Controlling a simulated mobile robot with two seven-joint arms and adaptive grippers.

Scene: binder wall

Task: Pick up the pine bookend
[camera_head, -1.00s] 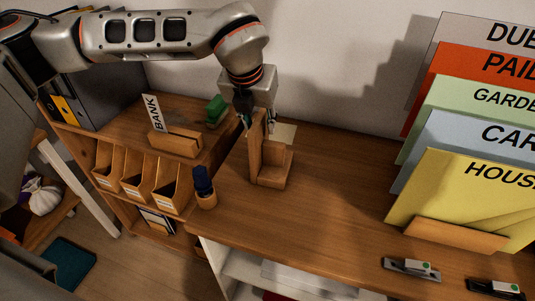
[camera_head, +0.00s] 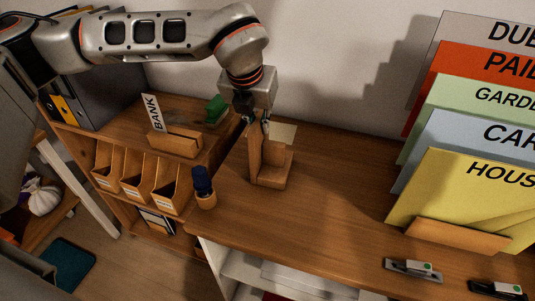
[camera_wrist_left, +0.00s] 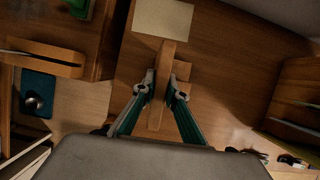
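The pine bookend (camera_head: 273,176) stands upright on the wooden counter, an L-shape with a tall upright plate and a low base. My left gripper (camera_head: 257,125) comes down over it from above. In the left wrist view, its two fingers (camera_wrist_left: 162,88) lie on either side of the bookend's upright plate (camera_wrist_left: 157,115) and appear to touch both faces, so it looks shut on the plate. The bookend's base seems to rest on the counter. The plate's top edge is partly hidden by the gripper in the head view. My right gripper is not in view.
A pale card (camera_head: 283,133) lies behind the bookend. A "BANK" card holder (camera_head: 175,143) and green item (camera_head: 216,109) are further left. Labelled folders (camera_head: 465,190) stand at right. The counter between is clear.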

